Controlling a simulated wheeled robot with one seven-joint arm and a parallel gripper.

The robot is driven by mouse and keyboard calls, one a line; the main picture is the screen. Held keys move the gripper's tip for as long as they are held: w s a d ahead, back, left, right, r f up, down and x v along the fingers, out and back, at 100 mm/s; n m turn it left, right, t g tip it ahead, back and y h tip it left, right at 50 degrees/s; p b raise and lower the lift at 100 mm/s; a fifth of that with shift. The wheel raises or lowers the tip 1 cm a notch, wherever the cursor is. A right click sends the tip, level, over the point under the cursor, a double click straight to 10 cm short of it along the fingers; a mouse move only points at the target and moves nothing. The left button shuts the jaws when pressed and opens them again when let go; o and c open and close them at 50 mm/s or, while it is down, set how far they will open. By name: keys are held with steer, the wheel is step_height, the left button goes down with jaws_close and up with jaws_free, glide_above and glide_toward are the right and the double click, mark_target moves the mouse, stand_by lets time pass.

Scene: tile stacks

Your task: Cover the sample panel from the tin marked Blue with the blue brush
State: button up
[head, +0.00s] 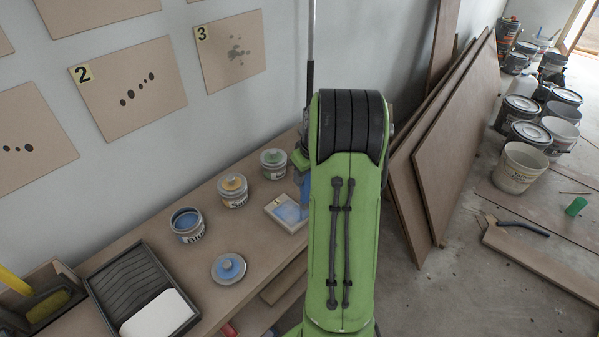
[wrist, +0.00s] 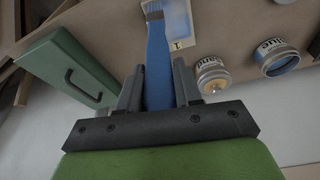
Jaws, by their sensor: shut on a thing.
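My gripper (wrist: 158,72) is shut on the blue brush (wrist: 157,66), whose bristles point away from me. In the head view my arm hides most of the gripper; a bit of the blue brush (head: 305,196) shows beside it. The sample panel (head: 271,207) lies on the bench with blue on its face and pale edges. In the wrist view the bristles are at the panel's (wrist: 183,43) edge; I cannot tell whether they touch. The open tin marked Blue (head: 188,236) holds blue paint and also shows in the wrist view (wrist: 267,47).
A yellow-topped tin (head: 232,199) and a green-topped tin (head: 273,173) stand near the panel. A blue-stained lid (head: 228,268) and a roller tray (head: 127,280) lie in front. A green box (wrist: 65,68) is left of the brush. Boards (head: 440,150) lean at right.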

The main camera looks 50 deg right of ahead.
steer(key=shift+w+p, duration=2.15)
steer(key=shift+w, duration=2.25)
steer(key=shift+s+b, duration=1.9)
steer(key=shift+s, duration=2.5)
steer(key=shift+r, duration=0.1)
step_height(320, 180, up, 7)
steer(key=p, duration=0.6)
steer(key=shift+r, duration=0.1)
